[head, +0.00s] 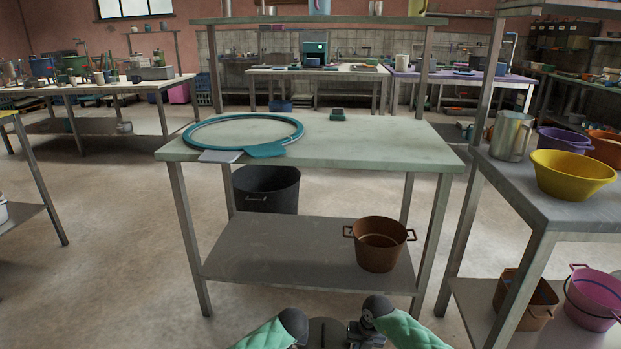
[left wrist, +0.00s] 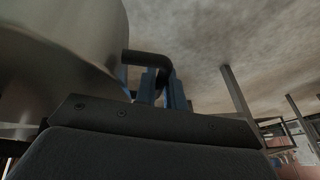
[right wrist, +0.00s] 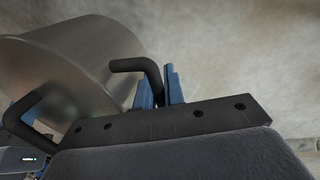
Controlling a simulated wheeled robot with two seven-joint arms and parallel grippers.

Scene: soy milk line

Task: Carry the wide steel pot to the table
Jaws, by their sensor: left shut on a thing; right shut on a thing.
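The wide steel pot shows in the left wrist view (left wrist: 60,45) as a large curved metal wall, and in the right wrist view (right wrist: 85,60) with its side and rim edge. It is not visible in the head view. My left gripper (left wrist: 162,85) has its blue fingers shut on a dark pot handle. My right gripper (right wrist: 160,88) is shut on another dark handle of the pot. The pot hangs between both grippers, with bare floor beyond. The table (head: 370,150) stands ahead in the head view, with a pale top. My green arm links show at the bottom there.
A teal ring (head: 240,118) with flat tabs lies on the table's left half; its right half is mostly clear. A brown pot (head: 378,250) stands on the lower shelf. A dark bin (head: 267,190) is behind. A shelf with a yellow bowl (head: 570,178) is close right.

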